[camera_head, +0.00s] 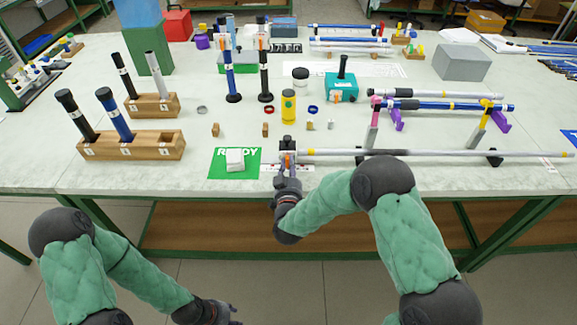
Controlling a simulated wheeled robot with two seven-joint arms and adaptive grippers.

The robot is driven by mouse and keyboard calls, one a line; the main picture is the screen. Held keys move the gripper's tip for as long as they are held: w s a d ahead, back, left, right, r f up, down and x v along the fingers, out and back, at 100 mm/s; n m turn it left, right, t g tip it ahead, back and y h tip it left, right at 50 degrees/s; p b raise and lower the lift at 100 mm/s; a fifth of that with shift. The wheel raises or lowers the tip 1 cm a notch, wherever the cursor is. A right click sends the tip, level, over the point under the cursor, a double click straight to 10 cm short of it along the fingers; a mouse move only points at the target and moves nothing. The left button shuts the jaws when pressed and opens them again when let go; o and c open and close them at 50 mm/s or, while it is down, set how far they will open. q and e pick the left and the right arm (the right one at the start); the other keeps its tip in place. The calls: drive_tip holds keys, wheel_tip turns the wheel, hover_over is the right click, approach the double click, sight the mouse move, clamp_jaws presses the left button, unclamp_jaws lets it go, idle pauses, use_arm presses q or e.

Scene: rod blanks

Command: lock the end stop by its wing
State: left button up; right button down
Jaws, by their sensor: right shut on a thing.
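The end stop (288,145) is a small dark and pale block at the left end of a long grey rod (340,152), near the table's front edge. Its orange wing (289,159) faces me. My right gripper (288,171) reaches up from the front and is shut on the wing; the fingertips partly hide it. The rod lies roughly level to the right, on dark supports (360,156). My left gripper (226,312) is low, in front of the table and away from the stop; its finger opening is too small to tell.
A green READY mat (217,164) with a white block (235,159) lies just left of the stop. Wooden racks (150,148) with dark and blue rods stand further left. A yellow cylinder (288,107) and small wooden blocks stand behind. Raised rods (450,106) are at right.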

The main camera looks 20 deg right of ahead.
drive_tip(key=c, duration=1.2)
unclamp_jaws()
drive_tip(key=v, duration=1.2)
